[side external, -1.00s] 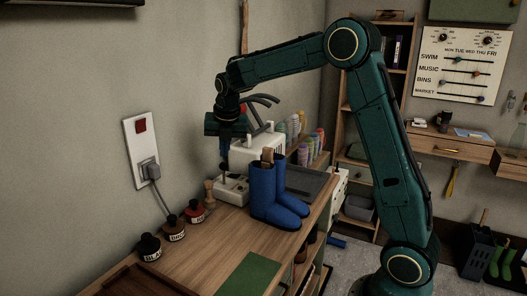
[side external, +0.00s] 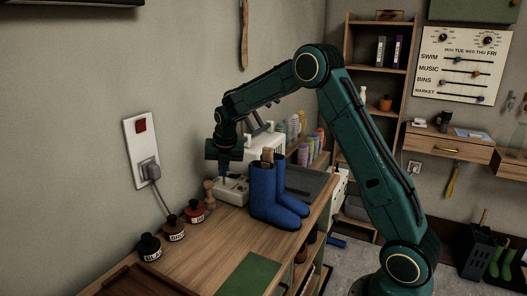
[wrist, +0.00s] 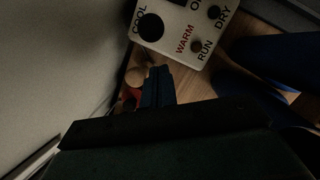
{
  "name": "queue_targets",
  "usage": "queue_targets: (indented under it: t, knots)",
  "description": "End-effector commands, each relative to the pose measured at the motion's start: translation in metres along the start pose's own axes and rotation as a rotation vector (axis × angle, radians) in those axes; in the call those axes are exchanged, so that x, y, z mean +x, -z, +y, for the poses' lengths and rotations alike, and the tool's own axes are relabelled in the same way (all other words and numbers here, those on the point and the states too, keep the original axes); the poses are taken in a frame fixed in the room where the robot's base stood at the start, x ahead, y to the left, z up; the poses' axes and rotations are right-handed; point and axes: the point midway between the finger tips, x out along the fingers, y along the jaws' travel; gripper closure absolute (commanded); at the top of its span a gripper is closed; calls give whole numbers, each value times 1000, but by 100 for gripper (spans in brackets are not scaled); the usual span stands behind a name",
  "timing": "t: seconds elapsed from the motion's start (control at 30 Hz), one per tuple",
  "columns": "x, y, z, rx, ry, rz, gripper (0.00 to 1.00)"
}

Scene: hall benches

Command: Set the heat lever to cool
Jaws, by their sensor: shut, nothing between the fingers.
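The white machine (side external: 262,146) stands on the bench against the wall, with a low control panel (side external: 234,188) at its front. In the wrist view the panel (wrist: 180,30) carries the words COOL, WARM, RUN and DRY. A large dark round knob (wrist: 151,27) sits beside COOL. A smaller dark knob (wrist: 196,46) sits by RUN, and another (wrist: 214,12) by DRY. I cannot tell which part is the heat lever. My gripper (wrist: 158,74) is shut and empty, its fingertips just short of the panel's near edge in that picture. In the side view my gripper (side external: 223,172) hangs low over the panel.
Blue boots (side external: 272,193) stand close right of the panel. A wooden peg-like object (side external: 209,193) and several labelled bottles (side external: 173,229) stand left of it. A plugged wall socket (side external: 148,172) is behind.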

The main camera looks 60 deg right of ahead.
Motion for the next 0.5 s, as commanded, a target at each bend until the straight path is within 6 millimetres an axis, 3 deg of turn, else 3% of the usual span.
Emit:
queue_targets:
  t: [0.2, 0.5]
  knots:
    - [4, -16, 0, 1, 1, 2, 100]
    - [5, -21, 0, -1, 1, 2, 100]
